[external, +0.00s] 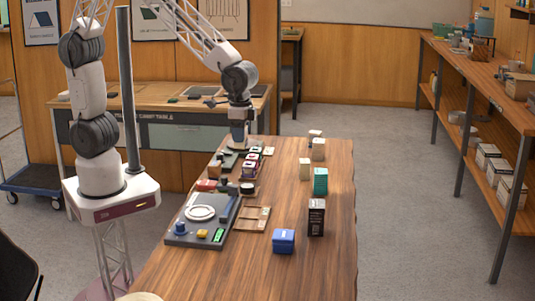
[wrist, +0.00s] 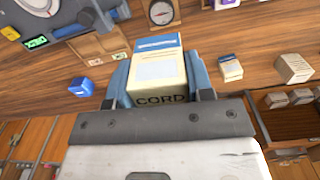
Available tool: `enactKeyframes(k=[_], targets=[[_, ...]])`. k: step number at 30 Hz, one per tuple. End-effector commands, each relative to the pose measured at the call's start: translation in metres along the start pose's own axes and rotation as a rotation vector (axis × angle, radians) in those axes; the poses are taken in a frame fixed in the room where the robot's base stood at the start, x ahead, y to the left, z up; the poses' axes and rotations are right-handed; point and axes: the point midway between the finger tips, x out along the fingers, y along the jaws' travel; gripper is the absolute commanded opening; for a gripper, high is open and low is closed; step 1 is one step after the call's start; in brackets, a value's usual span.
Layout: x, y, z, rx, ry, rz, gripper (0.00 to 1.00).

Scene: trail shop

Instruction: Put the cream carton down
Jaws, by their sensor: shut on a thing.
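My gripper (external: 238,140) is at the far end of the wooden table in the external view, pointing down. In the wrist view my gripper (wrist: 160,85) has its blue fingers closed on both sides of a cream carton (wrist: 158,72). The carton has a blue band and the word CORD on it. It fills the space between the fingers. I cannot make out the held carton in the external view, and whether its bottom touches the table cannot be told.
A blue box (external: 283,240), dark carton (external: 316,217), teal box (external: 320,181) and cream boxes (external: 305,170) (external: 318,149) stand along the table's right side. A grey scale (external: 182,236) and wooden tray (external: 254,218) lie left. Bare wood (external: 275,180) shows between the rows.

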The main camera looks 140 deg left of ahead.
Motion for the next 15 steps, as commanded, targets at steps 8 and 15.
enactKeyframes(k=[8,15], targets=[[-0.002,0.049,-0.008,0.078,0.002,0.000,0.24],[-0.002,0.105,-0.011,0.167,0.001,0.000,0.24]])
